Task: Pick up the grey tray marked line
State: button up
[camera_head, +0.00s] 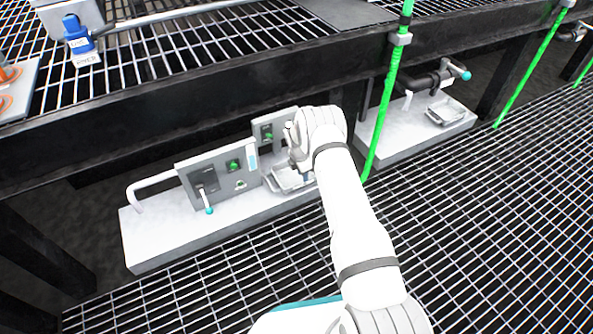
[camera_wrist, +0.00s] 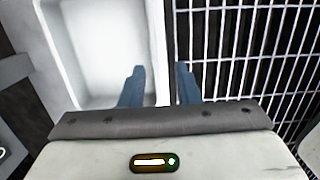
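A shallow light grey tray (camera_head: 287,183) sits on the white ledge beside the control panels in the head view. My arm partly covers it and I cannot read any marking on it. In the wrist view the tray (camera_wrist: 105,45) fills the upper left, its right rim running up the picture between my fingertips. My gripper (camera_wrist: 160,70) is open, with two blue fingers apart and one on each side of that rim in the picture. I cannot tell how far above the rim they are. In the head view my gripper (camera_head: 297,158) is over the tray, its fingertips mostly hidden.
A second grey tray (camera_head: 446,112) lies on the white ledge further right. Grey panels (camera_head: 220,180) with green knobs stand left of the near tray. A green pole (camera_head: 388,95) rises right of my arm. A dark beam (camera_head: 130,122) runs behind. Metal grating (camera_head: 480,230) covers the floor.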

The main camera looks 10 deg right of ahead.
jog(key=f+b, duration=0.1)
jog(key=f, duration=0.1)
jog(key=w+f+b, duration=0.1)
jog(key=f+b, duration=0.1)
jog(key=f, duration=0.1)
jog(key=f+b, duration=0.1)
jog(key=f, duration=0.1)
jog(key=shift+w+d+f, duration=0.15)
jog(key=shift+d+f, duration=0.15)
grip_shut()
jog(key=shift+r, duration=0.1)
